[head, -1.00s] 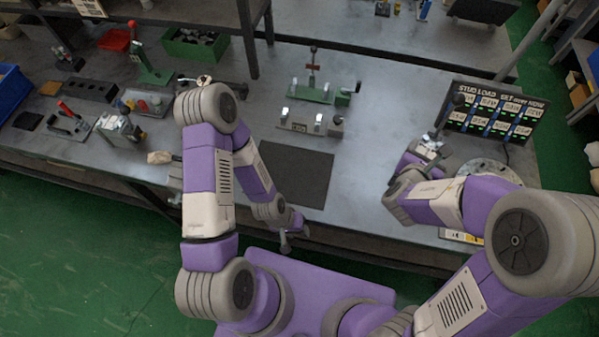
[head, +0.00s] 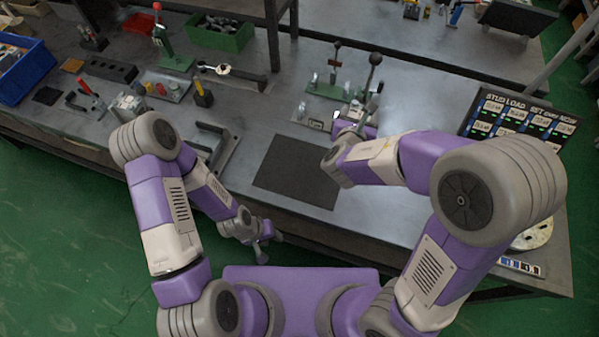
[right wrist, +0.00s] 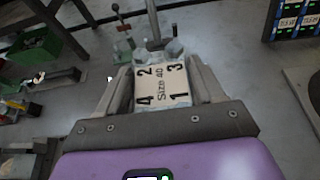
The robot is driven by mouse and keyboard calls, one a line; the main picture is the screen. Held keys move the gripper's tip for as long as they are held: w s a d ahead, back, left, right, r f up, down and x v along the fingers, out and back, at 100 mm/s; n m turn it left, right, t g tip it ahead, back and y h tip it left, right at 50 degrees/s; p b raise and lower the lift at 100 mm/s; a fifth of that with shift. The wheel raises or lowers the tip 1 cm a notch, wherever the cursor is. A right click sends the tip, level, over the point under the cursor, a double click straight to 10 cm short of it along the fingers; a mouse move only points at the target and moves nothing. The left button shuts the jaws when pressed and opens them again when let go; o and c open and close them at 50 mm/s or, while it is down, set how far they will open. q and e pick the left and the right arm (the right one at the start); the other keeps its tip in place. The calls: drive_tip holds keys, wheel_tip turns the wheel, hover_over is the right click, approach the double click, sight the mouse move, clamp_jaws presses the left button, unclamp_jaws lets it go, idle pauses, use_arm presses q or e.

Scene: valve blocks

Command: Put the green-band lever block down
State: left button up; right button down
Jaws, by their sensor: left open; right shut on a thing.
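My right gripper (head: 358,122) is shut on a lever block (right wrist: 162,88). In the right wrist view its pale top plate reads "Size 40", with the numbers 1 to 3 and another at its corners and bolt heads behind. Its lever (head: 374,77) rises upright with a dark ball knob. I cannot make out a green band on it. In the head view my right gripper and arm hide most of the block, beyond the right edge of a dark mat (head: 298,170). My left gripper (head: 264,246) is open and empty, low at the bench's front edge.
A green valve fixture (head: 328,90) stands just behind the held block. The "STUD LOAD" board (head: 522,118) is at the right, with a round pale plate (head: 535,235) in front. A black bracket (head: 222,143) lies left of the mat. The mat is bare.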

drive_tip(key=w+a+f+b, duration=0.1)
drive_tip(key=a+f+b, duration=0.2)
drive_tip(key=a+b, duration=0.3)
drive_tip(key=a+f+b, duration=0.3)
drive_tip(key=a+b, duration=0.1)
drive_tip(key=a, duration=0.4)
wheel_tip(320, 180, down, 9)
drive_tip(key=b, duration=0.3)
drive_tip(key=shift+f+b, duration=0.2)
drive_tip(key=shift+b, duration=0.2)
drive_tip(key=shift+f, duration=0.2)
drive_tip(key=shift+c, duration=0.7)
unclamp_jaws()
drive_tip(key=shift+f, duration=0.1)
